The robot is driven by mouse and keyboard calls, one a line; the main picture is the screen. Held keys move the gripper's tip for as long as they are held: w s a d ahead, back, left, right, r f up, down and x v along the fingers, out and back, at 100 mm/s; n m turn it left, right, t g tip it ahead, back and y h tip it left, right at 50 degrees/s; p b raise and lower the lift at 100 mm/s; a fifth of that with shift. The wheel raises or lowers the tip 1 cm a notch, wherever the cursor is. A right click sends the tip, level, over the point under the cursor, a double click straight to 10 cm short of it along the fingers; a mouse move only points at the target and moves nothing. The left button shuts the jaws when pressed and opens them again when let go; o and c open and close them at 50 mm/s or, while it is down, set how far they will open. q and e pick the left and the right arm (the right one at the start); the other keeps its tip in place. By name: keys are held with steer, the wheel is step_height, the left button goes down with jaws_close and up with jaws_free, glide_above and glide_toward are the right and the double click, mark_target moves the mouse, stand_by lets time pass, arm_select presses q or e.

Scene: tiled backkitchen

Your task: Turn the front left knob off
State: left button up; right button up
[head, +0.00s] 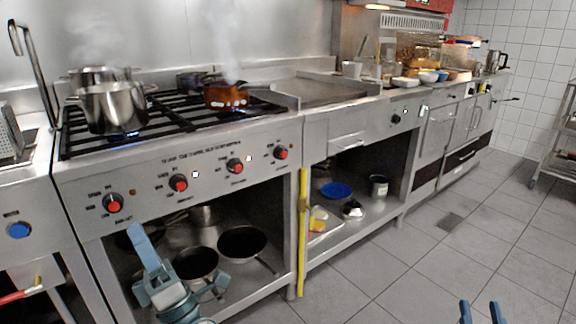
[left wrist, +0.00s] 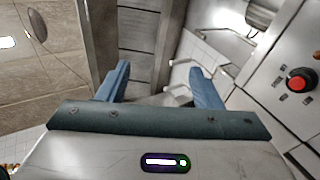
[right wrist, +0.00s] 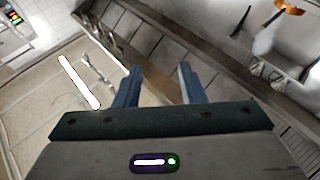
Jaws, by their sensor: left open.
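The stove front carries a row of red knobs. The leftmost knob (head: 112,203) is set apart at the panel's left; to its right sit a second (head: 178,183), a third (head: 235,166) and the rightmost (head: 280,153). A red knob (left wrist: 298,80) shows at the right edge of the left wrist view; I cannot tell for sure which one it is. My left gripper (head: 180,257) is open and empty, below the knob panel in front of the lower shelf, touching no knob. My right gripper (head: 480,307) is open and empty at the bottom right, over the floor.
A steaming steel pot (head: 112,107) and a copper saucepan (head: 226,95) stand on the burners, with blue flame below. Pans (head: 195,263) lie on the lower shelf. A yellow upright bar (head: 302,235) stands right of the stove. The tiled floor (head: 390,275) at right is clear.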

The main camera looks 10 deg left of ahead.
arm_select(q)
steer(key=w+a+r+n+h+p, duration=0.1)
steer(key=w+a+n+h+p, duration=0.15)
steer(key=w+p, duration=0.3)
arm_select(e)
steer(key=s+d+f+g+h+p, duration=0.1)
steer(key=s+f+g+p, duration=0.1)
steer(key=f+g, duration=0.45)
steer(key=s+d+f+g+p, duration=0.25)
steer(key=f+g, duration=0.25)
steer(key=f, duration=0.3)
arm_select(q)
steer(key=n+g+h+p, duration=0.1)
steer(key=n+h+p, duration=0.45)
steer(key=h, duration=0.45)
glide_toward(182, 188)
steer(key=p+x, duration=0.1)
steer(key=x, duration=0.8)
steer(key=shift+w+a+p, duration=0.15)
steer(key=shift+a+p, duration=0.15)
steer(key=shift+p, duration=0.05)
arm_select(e)
steer(key=s+d+f+g, duration=0.1)
steer(key=s+f+g, duration=0.8)
steer(key=s, duration=0.6)
step_height(182, 188, down, 2)
steer(key=shift+s+d+f+h, duration=0.15)
steer(key=shift+s+h, duration=0.05)
steer(key=shift+h, duration=0.1)
